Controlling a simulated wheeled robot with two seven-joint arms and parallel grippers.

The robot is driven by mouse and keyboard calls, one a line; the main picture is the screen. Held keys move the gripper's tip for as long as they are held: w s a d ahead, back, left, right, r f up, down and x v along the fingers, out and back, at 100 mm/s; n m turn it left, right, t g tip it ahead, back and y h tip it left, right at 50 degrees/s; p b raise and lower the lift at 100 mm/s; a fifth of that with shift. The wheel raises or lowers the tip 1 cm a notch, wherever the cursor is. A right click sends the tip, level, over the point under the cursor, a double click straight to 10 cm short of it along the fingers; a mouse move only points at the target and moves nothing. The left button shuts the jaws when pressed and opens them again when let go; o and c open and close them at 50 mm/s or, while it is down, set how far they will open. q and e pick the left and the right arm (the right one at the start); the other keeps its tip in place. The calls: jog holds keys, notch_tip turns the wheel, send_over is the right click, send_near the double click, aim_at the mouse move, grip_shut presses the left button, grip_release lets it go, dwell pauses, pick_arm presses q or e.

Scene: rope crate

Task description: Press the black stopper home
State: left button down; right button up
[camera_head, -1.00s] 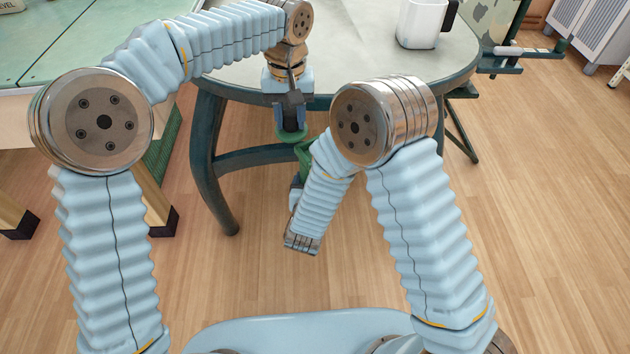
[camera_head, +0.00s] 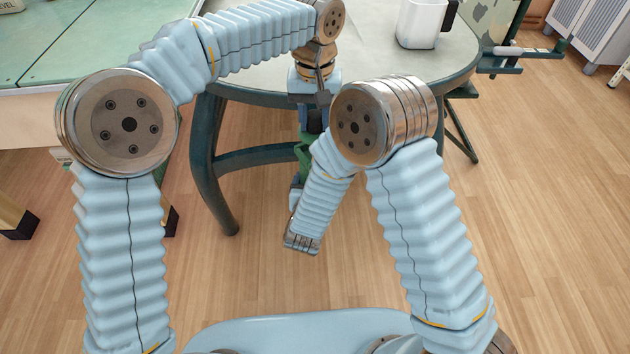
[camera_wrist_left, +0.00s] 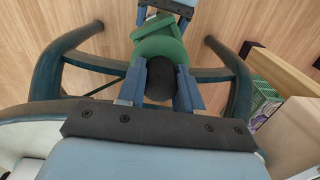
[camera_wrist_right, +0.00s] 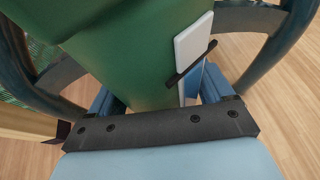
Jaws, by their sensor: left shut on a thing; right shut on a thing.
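The black stopper (camera_wrist_left: 159,80) is between the fingers of my left gripper (camera_wrist_left: 160,88), which is shut on it. In the left wrist view the stopper lines up with the green bottle (camera_wrist_left: 158,45) directly beyond it; whether it sits in the mouth, and how deep, I cannot tell. In the head view my left gripper (camera_head: 313,120) points down just above the bottle (camera_head: 304,152). My right gripper (camera_wrist_right: 160,100) is shut on the bottle, whose green side (camera_wrist_right: 125,50) fills much of the right wrist view. My right forearm hides most of the bottle in the head view.
The round table (camera_head: 365,75) stands just behind the grippers, with a white mug (camera_head: 420,25) on it. Its dark curved leg (camera_head: 207,165) is left of the grippers. A green-topped bench (camera_head: 80,45) stands at the left. The wooden floor (camera_head: 520,200) at the right is clear.

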aim_at(315, 136)
pick_arm(q)
jog(key=shift+f, duration=0.85)
jog(key=shift+s+r, duration=0.1)
jog(key=shift+s, duration=0.05)
jog(key=shift+f, duration=0.95)
jog(key=shift+f, duration=0.6)
jog(key=c, duration=0.7)
grip_release()
jog(key=shift+o, duration=0.2)
